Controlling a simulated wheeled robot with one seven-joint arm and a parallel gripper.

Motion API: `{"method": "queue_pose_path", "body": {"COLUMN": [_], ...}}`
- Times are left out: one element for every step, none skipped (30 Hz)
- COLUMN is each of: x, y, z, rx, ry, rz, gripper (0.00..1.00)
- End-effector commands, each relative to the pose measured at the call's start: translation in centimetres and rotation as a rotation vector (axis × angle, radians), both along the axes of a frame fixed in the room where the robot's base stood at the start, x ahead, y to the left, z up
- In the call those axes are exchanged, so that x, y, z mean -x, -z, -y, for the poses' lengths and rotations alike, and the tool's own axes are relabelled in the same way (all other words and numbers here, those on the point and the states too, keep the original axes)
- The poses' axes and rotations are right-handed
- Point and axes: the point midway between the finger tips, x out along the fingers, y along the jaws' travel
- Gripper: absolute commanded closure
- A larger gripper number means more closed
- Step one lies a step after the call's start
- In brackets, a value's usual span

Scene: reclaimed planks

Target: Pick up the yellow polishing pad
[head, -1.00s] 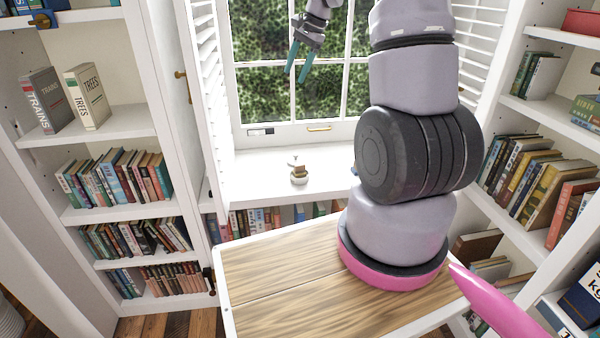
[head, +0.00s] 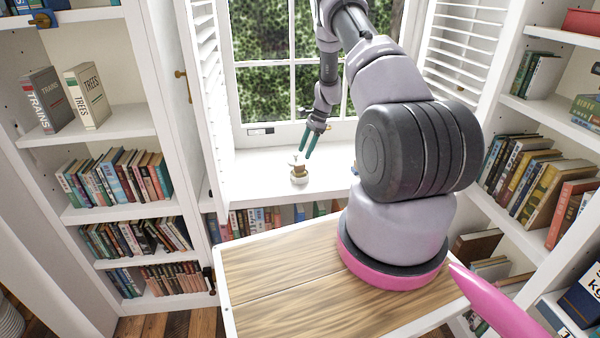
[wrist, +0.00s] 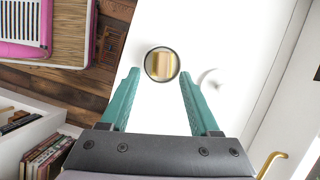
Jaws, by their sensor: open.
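A small yellow-and-tan block (wrist: 161,63), which looks like the yellow polishing pad, sits in a small round dish (wrist: 148,73) with a dark rim in the wrist view. In the head view the block (head: 299,171) looks brownish and the dish (head: 299,180) pale, on the white window sill. My gripper (head: 304,154) is above and just behind the dish, with its teal fingers pointing down. In the wrist view my gripper (wrist: 160,76) is open and empty, and the dish appears between and slightly beyond the fingertips. Fingertip height above the block is hard to tell.
A small white object (wrist: 209,82) stands on the sill (head: 265,190) right of the dish in the wrist view. The window (head: 285,95) is behind, with white shutters (head: 207,70) at its sides. Bookshelves (head: 110,130) flank it. A wood-topped surface (head: 285,275) is in front.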

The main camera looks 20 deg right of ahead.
Motion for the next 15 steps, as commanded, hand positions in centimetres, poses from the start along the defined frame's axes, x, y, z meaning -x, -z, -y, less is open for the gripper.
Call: {"method": "queue_pose_path", "body": {"x": [0.1,0.1,0.0,0.0,0.0,0.0,0.0,0.0,0.0,0.0,0.0,0.0,0.0,-0.1,-0.1], "y": [0.9,1.3,1.8,2.0,2.2,2.5,2.6,2.8,3.2,3.5,3.9,4.6,5.0,5.5,6.1], "z": [-0.4,-0.5,-0.7,-0.8,-0.9,-1.0,-1.0,-1.0,-1.1,-1.2,-1.3,-1.4,-1.5,-1.6,-1.9], "rx": [-0.001,0.000,0.000,0.000,0.000,0.000,0.000,0.000,0.000,0.000,0.000,0.000,0.000,-0.001,-0.001], "ry": [-0.001,-0.001,-0.002,-0.001,0.000,0.000,-0.001,-0.001,-0.001,-0.002,-0.003,-0.003,-0.003,-0.002,-0.003], "rz": [-0.003,-0.003,-0.001,-0.001,-0.001,0.000,0.000,0.000,-0.001,0.000,-0.001,-0.002,-0.002,-0.002,-0.002], "gripper": [0.38,0.38,0.38,0.38,0.38,0.38,0.38,0.38,0.38,0.38,0.38,0.38,0.38,0.38,0.38]}}
